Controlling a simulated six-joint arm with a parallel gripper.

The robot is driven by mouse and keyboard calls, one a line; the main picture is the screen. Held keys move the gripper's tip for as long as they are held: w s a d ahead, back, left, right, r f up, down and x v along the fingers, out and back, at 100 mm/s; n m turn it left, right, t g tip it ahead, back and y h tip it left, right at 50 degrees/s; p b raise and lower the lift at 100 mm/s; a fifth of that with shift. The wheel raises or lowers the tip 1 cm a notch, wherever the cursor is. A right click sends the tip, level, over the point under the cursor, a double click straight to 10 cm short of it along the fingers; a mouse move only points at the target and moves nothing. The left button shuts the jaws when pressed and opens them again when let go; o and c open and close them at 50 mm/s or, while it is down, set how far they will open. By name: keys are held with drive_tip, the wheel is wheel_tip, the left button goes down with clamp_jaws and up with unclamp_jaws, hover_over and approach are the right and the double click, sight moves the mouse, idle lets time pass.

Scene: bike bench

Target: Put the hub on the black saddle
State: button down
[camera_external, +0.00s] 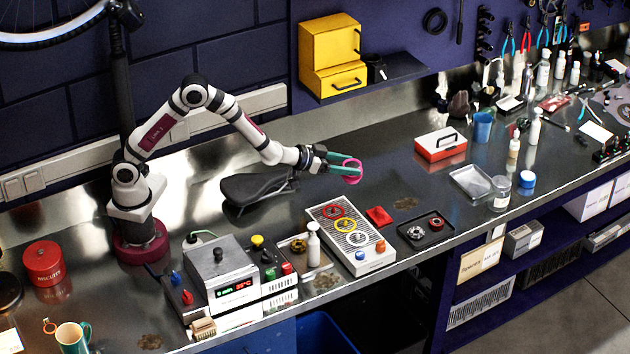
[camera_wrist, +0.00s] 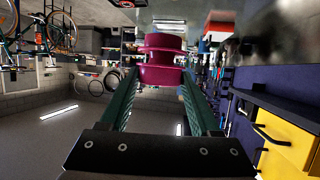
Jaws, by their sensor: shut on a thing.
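My gripper (camera_external: 337,161) is shut on a magenta hub (camera_external: 352,171) and holds it above the bench. In the wrist view the spool-shaped hub (camera_wrist: 161,62) sits between the tips of my two green fingers (camera_wrist: 160,75). The hub is apart from the saddle. The saddle cannot be made out in the wrist view.
A grey panel with colored rings (camera_external: 351,240) stands in front of the saddle. A red cloth (camera_external: 379,216) and a dark tray with small parts (camera_external: 426,230) lie to its right. A grey control box with a display (camera_external: 222,270) stands at front left. A red and white box (camera_external: 440,145) is at right.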

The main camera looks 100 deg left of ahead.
drive_tip(key=s+d+n+g+y, duration=0.3)
drive_tip(key=s+n+g+y, duration=0.45)
drive_tip(key=s, duration=1.45)
drive_tip(key=n+g+h, duration=0.1)
drive_tip(key=n+h, duration=0.1)
hover_over(269, 178)
wheel_tip(269, 178, down, 10)
drive_tip(key=shift+r, duration=0.2)
drive_tip(key=shift+f, duration=0.2)
drive_tip(key=shift+c, duration=0.5)
unclamp_jaws()
drive_tip(key=shift+f, duration=0.15)
